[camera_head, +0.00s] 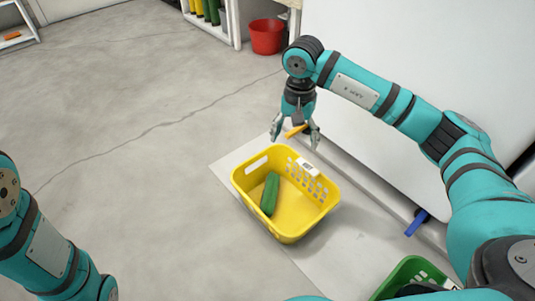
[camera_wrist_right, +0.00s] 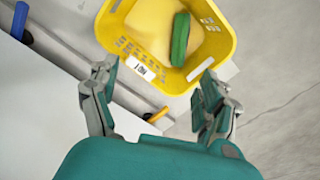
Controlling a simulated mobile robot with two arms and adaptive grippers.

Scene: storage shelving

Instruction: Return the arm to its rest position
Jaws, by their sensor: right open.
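My right gripper (camera_head: 296,136) hangs fingers-down at the end of my right arm, near the far rim of a yellow basket (camera_head: 322,213). Its fingers are spread with nothing held between them. In the right wrist view my right gripper (camera_wrist_right: 158,95) is open, and the yellow basket (camera_wrist_right: 222,60) is ahead of it. A long dark green item (camera_head: 270,194) lies inside the basket; it also shows in the right wrist view (camera_wrist_right: 180,39). My left arm shows at the left, but its gripper is out of the picture.
A white panel (camera_head: 400,50) stands beside my right arm. An orange handle-like piece (camera_wrist_right: 157,114) and a blue one (camera_head: 416,222) are near its base. A green basket (camera_head: 408,270) is at the bottom right. A red bucket (camera_head: 267,36) stands by shelving. The left floor is clear.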

